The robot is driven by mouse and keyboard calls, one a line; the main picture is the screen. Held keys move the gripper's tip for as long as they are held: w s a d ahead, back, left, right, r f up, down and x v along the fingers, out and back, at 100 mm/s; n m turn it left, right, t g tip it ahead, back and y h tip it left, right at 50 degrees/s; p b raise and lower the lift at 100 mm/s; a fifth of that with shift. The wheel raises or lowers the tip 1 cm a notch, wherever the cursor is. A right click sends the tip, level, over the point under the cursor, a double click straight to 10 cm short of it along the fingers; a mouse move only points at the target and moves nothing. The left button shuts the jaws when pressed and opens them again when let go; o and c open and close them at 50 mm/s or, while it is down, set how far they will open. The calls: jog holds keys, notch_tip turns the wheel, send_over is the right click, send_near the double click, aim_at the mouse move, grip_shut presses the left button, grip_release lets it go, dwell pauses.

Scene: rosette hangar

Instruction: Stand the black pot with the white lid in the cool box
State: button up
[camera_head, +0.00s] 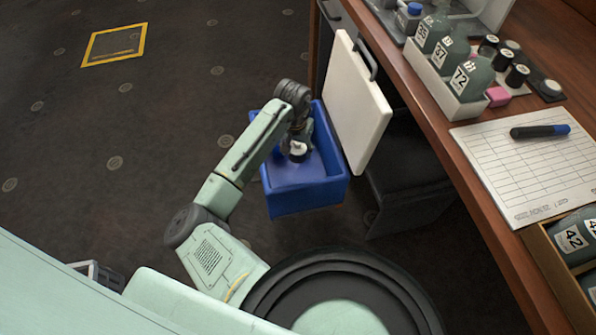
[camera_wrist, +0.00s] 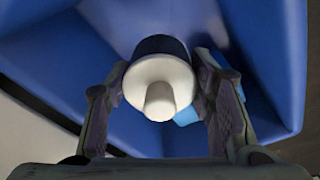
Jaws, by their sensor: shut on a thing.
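The black pot with the white lid (camera_wrist: 158,82) is between the fingers of my gripper (camera_wrist: 160,95) in the wrist view, lid towards the camera. My gripper is shut on it. In the head view the white lid (camera_head: 298,149) shows just below my gripper (camera_head: 300,140), over the inside of the blue cool box (camera_head: 308,197). The blue walls of the cool box (camera_wrist: 265,45) surround the pot in the wrist view. I cannot tell whether the pot touches the box floor. A light blue thing (camera_wrist: 187,115) lies in the box, partly hidden behind the pot and a finger.
A white lid panel with a dark handle (camera_head: 357,105) stands upright at the box's right side. The wooden bench (camera_head: 430,120) on the right holds numbered green bottles (camera_head: 470,78) in a white rack, several small black pots and a sheet (camera_head: 530,165) with a marker. Open floor lies left.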

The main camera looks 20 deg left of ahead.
notch_tip(320, 180, down, 3)
jog(key=shift+f+b, duration=0.1)
jog(key=shift+b, duration=0.7)
send_near(298, 177)
jog(key=f, duration=0.3)
jog(key=f+p, duration=0.1)
jog(key=f, duration=0.1)
jog(key=shift+w, duration=0.35)
jog(key=shift+f, duration=0.1)
jog(key=o, duration=1)
jog(key=shift+c, duration=0.2)
jog(key=r, duration=0.4)
jog(key=s+r, duration=0.1)
jog(key=r, duration=0.7)
jog(key=shift+s+b, duration=0.2)
jog(key=shift+b, duration=0.15)
jog(key=shift+r, duration=0.1)
